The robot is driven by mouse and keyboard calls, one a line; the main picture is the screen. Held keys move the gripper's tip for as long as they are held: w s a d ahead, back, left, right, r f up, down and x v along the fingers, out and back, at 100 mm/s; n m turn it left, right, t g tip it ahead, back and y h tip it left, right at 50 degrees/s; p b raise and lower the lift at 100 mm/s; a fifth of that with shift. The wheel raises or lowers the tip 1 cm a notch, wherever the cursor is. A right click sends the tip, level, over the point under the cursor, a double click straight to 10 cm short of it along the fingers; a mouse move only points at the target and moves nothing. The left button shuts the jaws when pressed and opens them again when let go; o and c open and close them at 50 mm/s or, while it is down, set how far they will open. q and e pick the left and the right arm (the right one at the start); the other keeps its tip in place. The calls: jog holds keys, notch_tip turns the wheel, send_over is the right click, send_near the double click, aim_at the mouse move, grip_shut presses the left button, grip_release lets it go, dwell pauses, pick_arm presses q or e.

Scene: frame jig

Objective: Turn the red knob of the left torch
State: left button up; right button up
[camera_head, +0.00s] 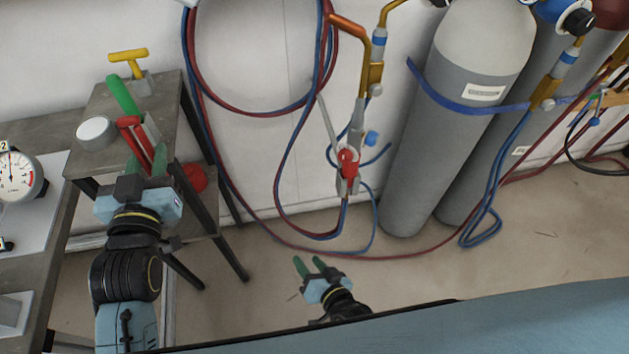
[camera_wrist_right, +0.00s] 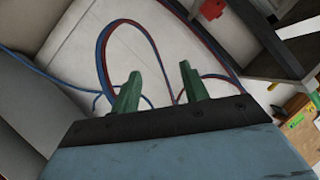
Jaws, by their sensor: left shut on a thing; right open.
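The left torch (camera_head: 357,115) hangs upright on the wall in the middle of the head view, with a copper neck at its top. Its red knob (camera_head: 348,160) faces forward near its lower end, and a blue knob (camera_head: 370,138) sits to the right. My right gripper (camera_head: 309,266) is below and left of the torch, apart from it, open and empty. Its green fingers also show in the right wrist view (camera_wrist_right: 158,92), with nothing between them. My left gripper (camera_head: 147,163) is over the small table at left, shut on a red-handled tool (camera_head: 128,123); the grip is partly hidden.
Red and blue hoses (camera_head: 283,190) loop beside the torch. Grey cylinders (camera_head: 440,130) with a blue strap stand to its right. The small table (camera_head: 95,155) also carries a round white tin (camera_head: 96,132) and a yellow-handled item (camera_head: 128,56). A pressure gauge (camera_head: 18,175) is at far left.

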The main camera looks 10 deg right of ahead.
pick_arm(q)
notch_tip(320, 180, down, 6)
jog(key=b, duration=0.4)
pick_arm(e)
jog(key=w+a+r+m+t+h+b, duration=0.1)
jog(key=w+a+r+m+t+b, duration=0.1)
jog(key=a+r+m+t, duration=0.3)
jog(key=w+r+m+t+b, duration=0.2)
jog(key=w+r+m, duration=0.1)
jog(key=r, duration=0.5)
jog(key=w+a+r+m+t+h+b, duration=0.1)
jog(key=w+a+r+m+t+b, duration=0.1)
jog(key=a+r+m+t+b, duration=0.3)
jog(key=s+d+r+m+h+b, duration=0.35)
jog(key=r+m+h, duration=0.45)
jog(key=m+h, duration=0.4)
pick_arm(q)
notch_tip(320, 180, down, 22)
jog(key=b, duration=0.9)
jog(key=shift+r, duration=0.2)
pick_arm(e)
jog(key=m+g+h, duration=0.6)
jog(key=m+g, duration=0.2)
jog(key=m, duration=0.9)
send_near(343, 159)
jog(key=x, duration=0.8)
jog(key=shift+w+d, duration=0.1)
jog(key=shift+c, duration=0.3)
